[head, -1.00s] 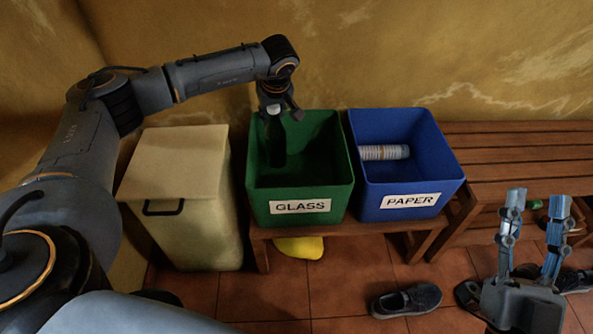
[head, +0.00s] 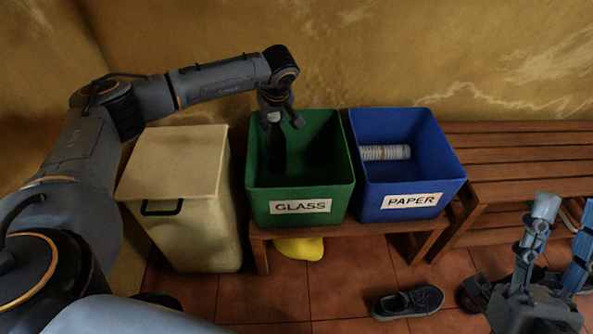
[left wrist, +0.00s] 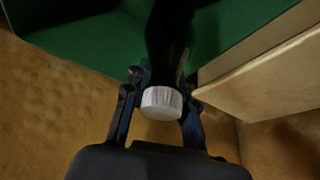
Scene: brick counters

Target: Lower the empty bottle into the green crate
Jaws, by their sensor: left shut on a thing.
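The green crate (head: 335,185) labelled GLASS stands on the bench, left of the blue crate. My left gripper (head: 278,118) is above the left part of the green crate, near its back rim. It is shut on the neck of the dark bottle (head: 278,153), which hangs down inside the crate. In the left wrist view the bottle's pale cap (left wrist: 162,102) shows between the fingers, and its dark body runs toward the green crate (left wrist: 80,45). Whether its base touches the crate floor is hidden. My right gripper (head: 568,210) is open and empty at the lower right.
The blue crate (head: 440,180) labelled PAPER holds a pale ribbed roll (head: 385,152). A cream lidded bin (head: 205,225) stands left of the green crate. The slatted bench (head: 520,150) continues right. A yellow object (head: 299,248) and a dark shoe (head: 407,302) are below.

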